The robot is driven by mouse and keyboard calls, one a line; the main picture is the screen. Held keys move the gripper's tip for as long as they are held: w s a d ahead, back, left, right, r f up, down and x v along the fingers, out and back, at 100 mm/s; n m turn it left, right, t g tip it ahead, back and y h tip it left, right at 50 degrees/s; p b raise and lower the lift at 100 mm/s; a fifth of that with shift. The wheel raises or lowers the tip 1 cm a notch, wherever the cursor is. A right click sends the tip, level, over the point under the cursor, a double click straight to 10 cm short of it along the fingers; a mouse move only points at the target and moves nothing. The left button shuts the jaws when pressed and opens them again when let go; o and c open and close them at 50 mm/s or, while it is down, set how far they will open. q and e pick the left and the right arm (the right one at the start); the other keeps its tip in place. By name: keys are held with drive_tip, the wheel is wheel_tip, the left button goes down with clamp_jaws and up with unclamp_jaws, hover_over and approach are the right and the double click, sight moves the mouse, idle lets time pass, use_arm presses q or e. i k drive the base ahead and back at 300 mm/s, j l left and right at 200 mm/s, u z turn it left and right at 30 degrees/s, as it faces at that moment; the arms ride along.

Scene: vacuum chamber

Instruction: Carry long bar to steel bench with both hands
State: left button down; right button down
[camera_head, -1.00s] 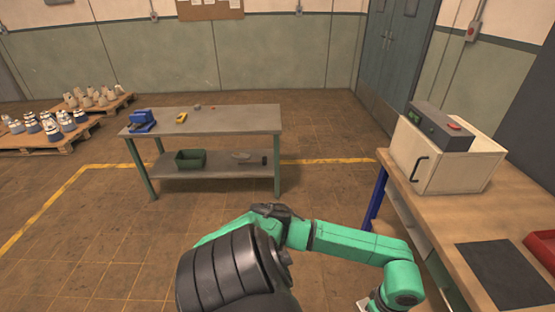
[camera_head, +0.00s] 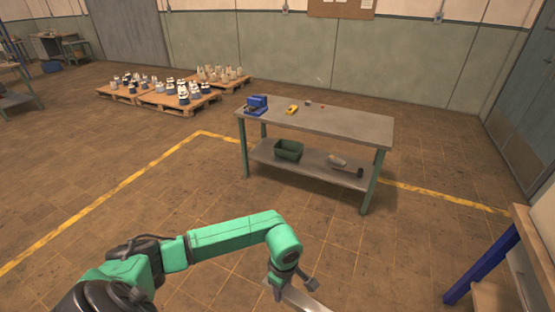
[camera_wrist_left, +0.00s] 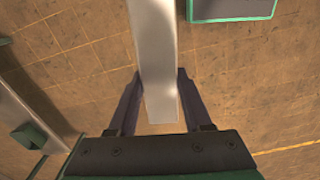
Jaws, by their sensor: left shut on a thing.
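The long bar (camera_head: 302,299) is pale grey metal and shows at the bottom edge of the head view, where most of it is cut off. My left gripper (camera_head: 290,284) is shut on it. In the left wrist view the bar (camera_wrist_left: 154,40) runs up between the two dark fingers of the left gripper (camera_wrist_left: 157,80), with its near end just inside them. The steel bench (camera_head: 350,124) has a grey top, a lower shelf and green legs; it stands ahead, apart from the bar. My right gripper is not in view.
A blue vise (camera_head: 257,104) and a yellow item (camera_head: 292,110) are on the bench top's left part. A green bin (camera_head: 288,149) is on its shelf. A wooden table (camera_head: 519,250) with a blue leg is at right. Open floor lies before the bench.

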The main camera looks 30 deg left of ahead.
sight(334, 121)
drive_tip(key=i+u, duration=0.35)
drive_tip(key=i, duration=0.15)
drive_tip(key=i+u, duration=0.35)
drive_tip(key=i, duration=0.15)
drive_tip(key=i+l+u, duration=0.35)
drive_tip(key=i, duration=1.1)
drive_tip(key=i+j+z, duration=0.15)
drive_tip(key=i, duration=0.95)
drive_tip(key=i+z, duration=0.3)
drive_tip(key=i, duration=0.2)
drive_tip(key=i+j+z, duration=0.1)
drive_tip(key=i+z, duration=0.2)
drive_tip(key=i, duration=0.25)
